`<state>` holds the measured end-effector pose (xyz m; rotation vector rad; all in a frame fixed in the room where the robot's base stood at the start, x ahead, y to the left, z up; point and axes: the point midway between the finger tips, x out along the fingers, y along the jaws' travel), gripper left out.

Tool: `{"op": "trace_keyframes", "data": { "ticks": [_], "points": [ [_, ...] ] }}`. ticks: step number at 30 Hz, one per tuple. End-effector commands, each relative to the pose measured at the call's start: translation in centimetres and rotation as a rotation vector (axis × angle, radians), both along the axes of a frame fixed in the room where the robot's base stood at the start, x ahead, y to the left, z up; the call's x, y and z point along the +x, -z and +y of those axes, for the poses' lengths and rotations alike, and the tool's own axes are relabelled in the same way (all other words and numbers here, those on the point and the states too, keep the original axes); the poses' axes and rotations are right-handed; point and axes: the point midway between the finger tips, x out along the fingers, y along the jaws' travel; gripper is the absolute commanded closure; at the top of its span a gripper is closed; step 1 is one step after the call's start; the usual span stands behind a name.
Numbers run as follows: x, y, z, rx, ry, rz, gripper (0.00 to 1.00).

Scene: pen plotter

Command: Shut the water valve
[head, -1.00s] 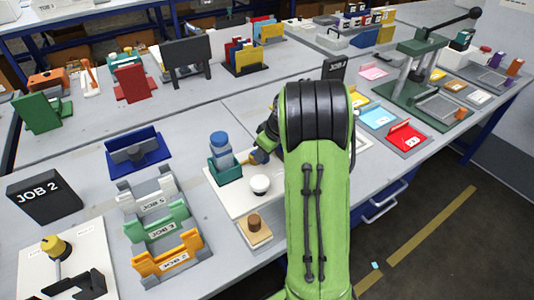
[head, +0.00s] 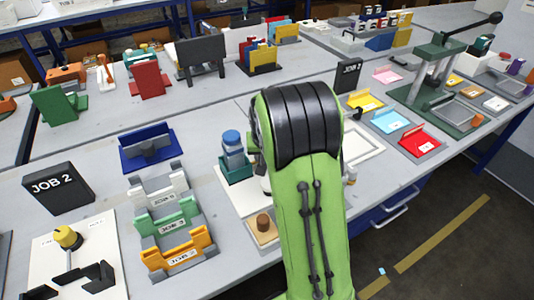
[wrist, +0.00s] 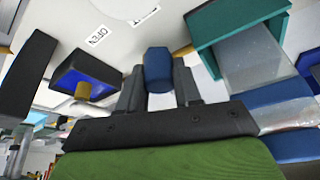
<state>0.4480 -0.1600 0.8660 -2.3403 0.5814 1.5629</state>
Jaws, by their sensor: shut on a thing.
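A blue handle (wrist: 158,68), which looks like the water valve's, shows in the wrist view against a white board (wrist: 130,42). My gripper (wrist: 159,80) has its two dark fingers on either side of the handle and is shut on it. An OPEN label (wrist: 97,36) is printed on the board, upside down in this view, and a second label (wrist: 146,15) is too small to read. The valve's body is hidden behind the handle. In the head view, my green arm hides the gripper and handle.
A teal holder (head: 237,170) with a blue-capped bottle (head: 232,142) stands close beside my arm; the holder also shows in the wrist view (wrist: 208,50). A brown knob (head: 263,221) sits nearer. A dark box with a blue inside (wrist: 88,75) lies left in the wrist view.

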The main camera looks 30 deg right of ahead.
Motion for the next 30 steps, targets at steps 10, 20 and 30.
{"op": "trace_keyframes", "data": {
  "ticks": [10, 20, 30],
  "points": [
    [0.10, 0.07, 0.20, 0.001, 0.043, 0.003, 0.97],
    [0.09, 0.08, 0.20, 0.002, 0.042, 0.003, 0.61],
    [0.13, 0.03, 0.17, 0.001, 0.042, 0.001, 0.41]
  ]
}}
